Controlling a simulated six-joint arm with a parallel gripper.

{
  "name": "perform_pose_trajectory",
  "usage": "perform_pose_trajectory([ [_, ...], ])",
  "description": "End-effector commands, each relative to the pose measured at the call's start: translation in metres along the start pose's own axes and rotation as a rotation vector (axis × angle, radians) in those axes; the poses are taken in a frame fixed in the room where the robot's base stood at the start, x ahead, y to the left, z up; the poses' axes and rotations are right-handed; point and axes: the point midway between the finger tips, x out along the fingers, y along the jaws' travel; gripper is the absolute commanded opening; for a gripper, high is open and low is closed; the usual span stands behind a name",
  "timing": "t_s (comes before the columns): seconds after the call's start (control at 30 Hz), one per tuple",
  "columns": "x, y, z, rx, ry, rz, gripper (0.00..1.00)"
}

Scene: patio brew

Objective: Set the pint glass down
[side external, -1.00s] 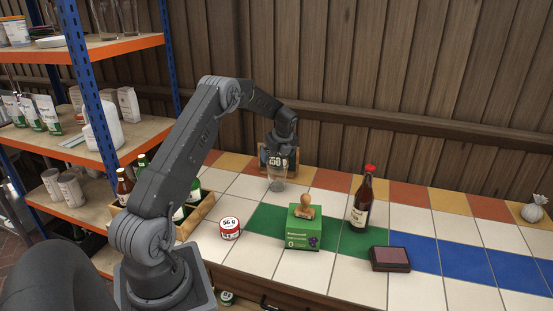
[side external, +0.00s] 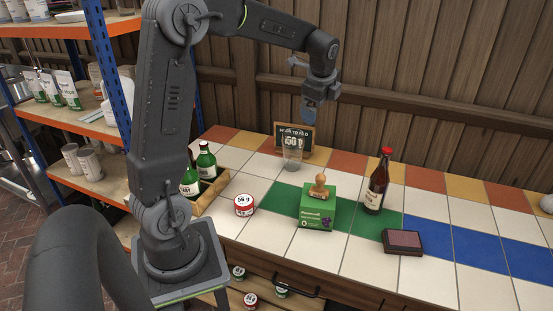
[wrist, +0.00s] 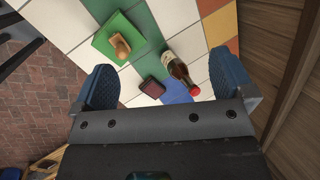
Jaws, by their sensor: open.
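The clear pint glass (side external: 292,154) stands upright on the tiled counter, just in front of the small chalkboard sign. My gripper (side external: 310,117) is above the glass and a little to its right, apart from it. In the wrist view its two blue-grey fingers (wrist: 163,70) are spread wide with nothing between them. The glass does not show in the wrist view.
A green box (side external: 317,211) with a wooden-handled stamp (side external: 319,187), a red-capped bottle (side external: 376,184), an ink pad (side external: 402,242) and a round red-and-white tin (side external: 244,206) stand on the counter. The chalkboard sign (side external: 306,135) is behind the glass. The right side has free tiles.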

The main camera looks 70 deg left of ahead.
Motion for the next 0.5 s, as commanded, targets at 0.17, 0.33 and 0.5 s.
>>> perform_pose_trajectory([
  [0.17,-0.072,0.077,-0.041,-0.327,0.127,-0.042,1.0],
  [0.33,-0.11,0.16,-0.062,-0.639,0.256,-0.016,1.0],
  [0.5,-0.123,0.231,-0.068,-0.905,0.362,0.054,1.0],
])
